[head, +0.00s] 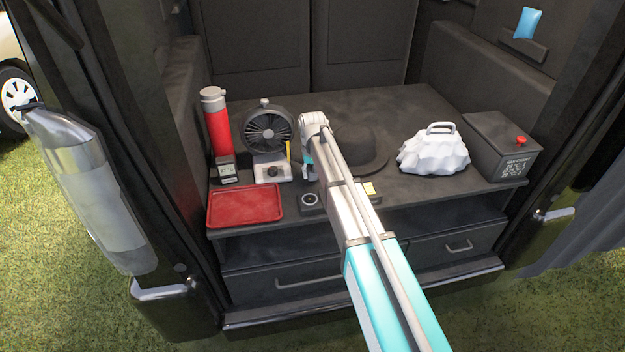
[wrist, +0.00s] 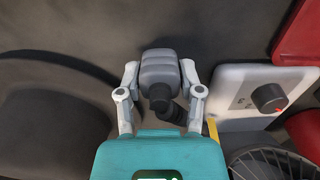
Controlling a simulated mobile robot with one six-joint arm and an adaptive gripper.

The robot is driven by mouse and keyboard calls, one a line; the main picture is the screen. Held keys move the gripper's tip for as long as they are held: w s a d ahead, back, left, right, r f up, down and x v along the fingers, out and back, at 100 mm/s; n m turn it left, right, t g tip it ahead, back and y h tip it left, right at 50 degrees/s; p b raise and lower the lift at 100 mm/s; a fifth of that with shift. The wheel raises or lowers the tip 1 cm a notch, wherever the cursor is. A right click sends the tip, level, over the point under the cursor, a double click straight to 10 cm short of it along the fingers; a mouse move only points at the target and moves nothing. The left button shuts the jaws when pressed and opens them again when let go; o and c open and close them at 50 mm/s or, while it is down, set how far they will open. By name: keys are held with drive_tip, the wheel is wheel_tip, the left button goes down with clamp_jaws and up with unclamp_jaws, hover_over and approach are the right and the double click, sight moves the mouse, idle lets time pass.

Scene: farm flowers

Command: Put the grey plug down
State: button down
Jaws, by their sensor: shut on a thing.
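The grey plug (wrist: 160,72) is in my gripper (wrist: 161,93) in the wrist view. It has a ribbed light-grey body and a darker neck with a cable end below. Both fingers press on its sides. In the head view my gripper (head: 309,168) is over the dark counter (head: 300,228), between the fan and the black hat. The plug is mostly hidden there by my arm. I cannot tell whether the plug touches the counter.
A fan (head: 268,130) stands behind a white box with a black knob (head: 273,168), left of my gripper. A red tray (head: 245,205), red flask (head: 216,122), black hat (head: 362,150), white cloth-like lump (head: 434,152) and dark box with red button (head: 499,145) surround it.

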drive_tip(key=shift+f, duration=0.5)
drive_tip(key=shift+f+b, duration=0.6)
drive_tip(key=shift+b, duration=0.25)
drive_tip(key=shift+c, duration=1.2)
unclamp_jaws()
drive_tip(key=shift+r, duration=0.15)
wheel_tip(320, 180, up, 13)
drive_tip(key=p, duration=1.3)
drive_tip(key=shift+s+d, duration=0.1)
